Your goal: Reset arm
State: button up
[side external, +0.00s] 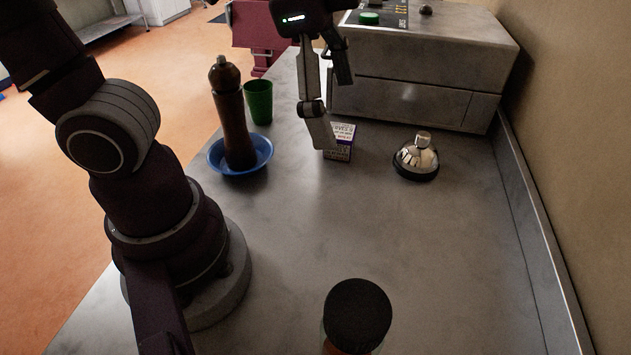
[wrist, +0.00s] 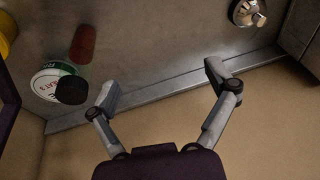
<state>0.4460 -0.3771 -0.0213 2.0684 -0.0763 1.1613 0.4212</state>
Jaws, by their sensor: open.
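My gripper (side external: 334,108) hangs over the far part of the counter, in front of the grey metal machine. Its two fingers are spread, with nothing between them. In the wrist view my gripper (wrist: 162,82) is also open and empty, with the counter's raised edge and the tan wall behind the fingers. In the side view one finger overlaps a small purple and white box (side external: 342,143); I cannot tell how far apart they are.
A dark pepper mill (side external: 233,122) stands in a blue bowl (side external: 213,168) by a green cup (side external: 260,102). A silver bell (side external: 417,158) is right of the box. A black-lidded jar (side external: 357,316) stands at the front. The grey machine (side external: 420,62) blocks the back. The middle counter is clear.

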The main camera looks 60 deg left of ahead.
jog(key=s+a+f+n+t+y, duration=0.1)
jog(key=a+f+n+t, duration=0.1)
jog(key=a+n, duration=0.6)
jog(key=shift+s+f+n, duration=0.15)
jog(key=shift+f+n, duration=0.25)
jog(key=shift+n, duration=0.3)
